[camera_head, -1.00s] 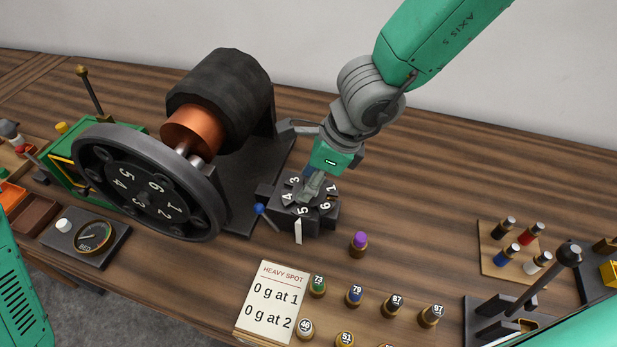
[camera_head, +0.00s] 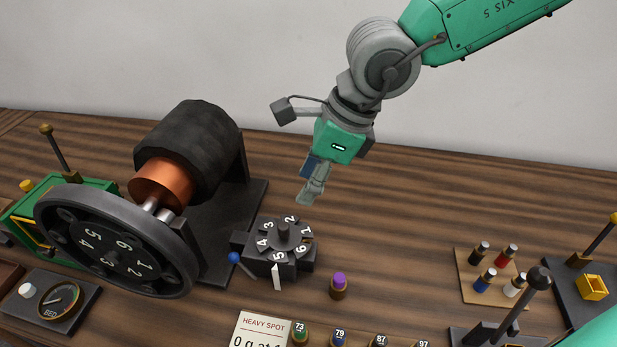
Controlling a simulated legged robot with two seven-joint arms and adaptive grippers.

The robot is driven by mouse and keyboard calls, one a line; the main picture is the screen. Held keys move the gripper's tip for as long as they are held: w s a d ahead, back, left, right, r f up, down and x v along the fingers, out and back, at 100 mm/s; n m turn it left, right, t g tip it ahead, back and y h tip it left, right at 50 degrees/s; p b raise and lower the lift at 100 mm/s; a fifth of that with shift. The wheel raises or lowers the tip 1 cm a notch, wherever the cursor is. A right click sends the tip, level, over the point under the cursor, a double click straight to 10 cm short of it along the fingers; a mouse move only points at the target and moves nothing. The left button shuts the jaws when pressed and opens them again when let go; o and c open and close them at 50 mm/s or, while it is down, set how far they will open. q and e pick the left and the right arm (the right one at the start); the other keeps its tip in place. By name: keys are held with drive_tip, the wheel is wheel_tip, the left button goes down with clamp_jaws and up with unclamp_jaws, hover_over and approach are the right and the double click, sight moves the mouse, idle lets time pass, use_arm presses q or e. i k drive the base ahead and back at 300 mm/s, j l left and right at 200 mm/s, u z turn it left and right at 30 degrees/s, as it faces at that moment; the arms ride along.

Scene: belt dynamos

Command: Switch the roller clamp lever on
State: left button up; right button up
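No label marks the roller clamp lever, and I cannot tell which lever it is. A lever with a brass knob (camera_head: 55,152) stands tilted on the green machine at the left. A black-knobbed lever (camera_head: 528,288) stands at the front right. A yellow-knobbed lever (camera_head: 594,241) is at the far right. A small blue-knobbed lever (camera_head: 238,261) sticks out from the numbered dial block (camera_head: 283,248). My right gripper (camera_head: 308,198) hangs above and behind the dial block, apart from it, with nothing visible in it. Its fingers overlap from this angle. My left gripper is out of view.
A large numbered wheel (camera_head: 110,250) with a copper and black roller (camera_head: 190,150) stands at the left. A gauge box (camera_head: 55,300), a purple-topped peg (camera_head: 338,285), a sign (camera_head: 262,325) and several numbered pegs stand in front.

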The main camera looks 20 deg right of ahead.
sight(233, 257)
drive_tip(key=k, duration=1.5)
